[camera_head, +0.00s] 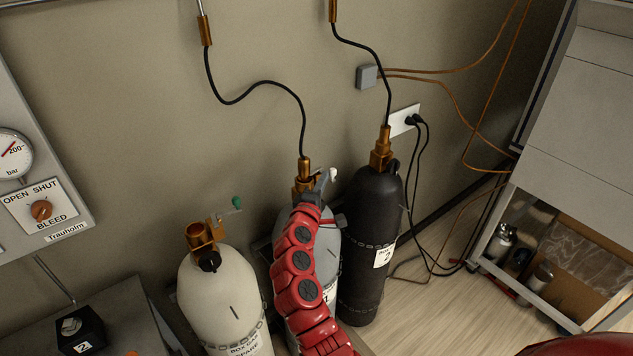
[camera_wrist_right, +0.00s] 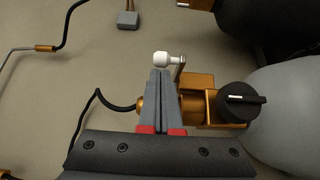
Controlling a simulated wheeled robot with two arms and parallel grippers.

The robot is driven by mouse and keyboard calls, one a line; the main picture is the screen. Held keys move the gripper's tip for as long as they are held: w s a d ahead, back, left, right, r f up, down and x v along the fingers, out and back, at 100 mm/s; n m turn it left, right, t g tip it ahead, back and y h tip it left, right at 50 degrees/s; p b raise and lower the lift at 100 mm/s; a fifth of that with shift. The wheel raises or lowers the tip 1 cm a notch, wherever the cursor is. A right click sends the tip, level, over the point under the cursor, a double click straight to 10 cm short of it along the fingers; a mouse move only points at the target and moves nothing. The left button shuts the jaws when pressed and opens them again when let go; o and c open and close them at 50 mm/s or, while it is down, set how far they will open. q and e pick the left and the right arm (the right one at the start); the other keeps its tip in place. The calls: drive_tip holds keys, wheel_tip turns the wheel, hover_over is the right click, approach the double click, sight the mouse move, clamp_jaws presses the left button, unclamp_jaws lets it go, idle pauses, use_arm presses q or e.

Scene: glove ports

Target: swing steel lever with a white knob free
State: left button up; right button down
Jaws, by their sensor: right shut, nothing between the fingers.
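The white knob (camera_head: 332,174) sits on a short steel lever at the brass valve (camera_head: 304,176) of the grey middle cylinder (camera_head: 329,255). In the wrist view the white knob (camera_wrist_right: 161,58) lies just beyond my fingertips, and the steel lever (camera_wrist_right: 179,70) runs from it to the brass valve body (camera_wrist_right: 198,88). My right gripper (camera_wrist_right: 160,73) is shut and empty, its fingers together. Its tips are right by the knob; I cannot tell if they touch it. In the head view my red right arm hides much of the grey cylinder. My left gripper is not in view.
A white cylinder (camera_head: 219,300) with a green-knobbed lever (camera_head: 236,202) stands left, and a black cylinder (camera_head: 369,225) stands close on the right. Black hoses (camera_head: 265,85) rise from the valves. A black handwheel (camera_wrist_right: 240,103) is right of my fingers. A cabinet (camera_head: 575,150) stands far right.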

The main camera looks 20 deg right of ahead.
idle(0.4)
drive_tip(key=shift+d+n+y+p, duration=0.3)
drive_tip(key=shift+y+p, duration=0.05)
drive_tip(key=shift+y, duration=0.05)
